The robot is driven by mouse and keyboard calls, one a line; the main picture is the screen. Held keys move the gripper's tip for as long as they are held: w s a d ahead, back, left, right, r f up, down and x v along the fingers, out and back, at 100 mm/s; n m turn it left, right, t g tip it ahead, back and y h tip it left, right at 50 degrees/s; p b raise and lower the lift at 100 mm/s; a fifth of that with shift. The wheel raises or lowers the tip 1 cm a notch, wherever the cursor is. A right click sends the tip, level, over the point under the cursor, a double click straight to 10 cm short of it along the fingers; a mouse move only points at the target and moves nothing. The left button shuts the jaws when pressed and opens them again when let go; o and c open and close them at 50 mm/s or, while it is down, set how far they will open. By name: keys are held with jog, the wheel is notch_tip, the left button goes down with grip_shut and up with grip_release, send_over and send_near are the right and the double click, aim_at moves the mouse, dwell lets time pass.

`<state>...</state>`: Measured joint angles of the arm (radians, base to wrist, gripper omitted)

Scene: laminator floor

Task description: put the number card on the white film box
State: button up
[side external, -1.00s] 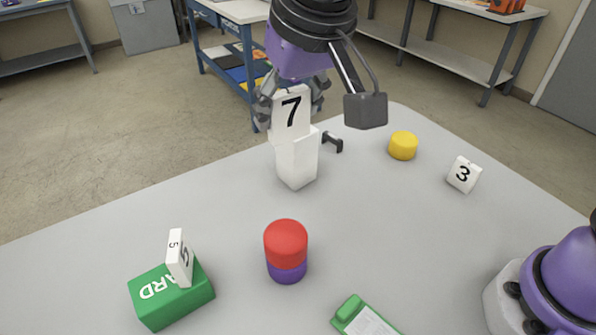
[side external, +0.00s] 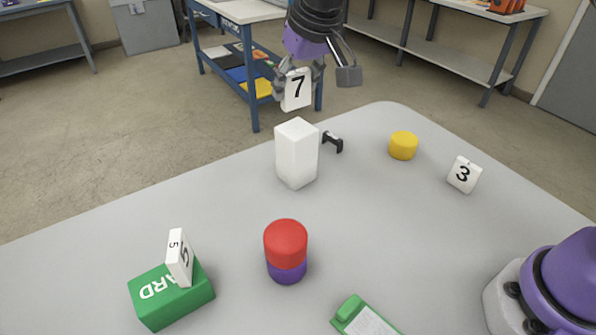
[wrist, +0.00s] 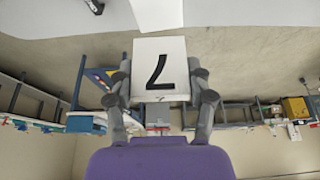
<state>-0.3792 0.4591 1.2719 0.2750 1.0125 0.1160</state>
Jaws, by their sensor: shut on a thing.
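The number card (side external: 297,90) is a white block with a black 7. My gripper (side external: 298,77) is shut on it, with a finger at each side, and holds it in the air. In the wrist view the card (wrist: 160,66) sits between the fingers with its 7 upside down. The white film box (side external: 296,155) stands upright on the table near its far edge. In the side view the card appears above the box with a small gap. In the wrist view the box (wrist: 157,12) is cut off at the top edge, apart from the card.
A small black piece (side external: 332,142) lies just right of the box. A yellow cylinder (side external: 403,146) and a 3 card (side external: 464,174) are further right. A red-purple stack (side external: 286,252) and a green box (side external: 171,297) bearing a 5 card (side external: 179,257) are in front.

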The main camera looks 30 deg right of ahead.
aim_at(299, 97)
jog(key=shift+f, duration=2)
jog(key=shift+f, duration=0.2)
jog(key=o, duration=1.1)
jog(key=shift+o, duration=0.2)
jog(key=shift+r, duration=0.15)
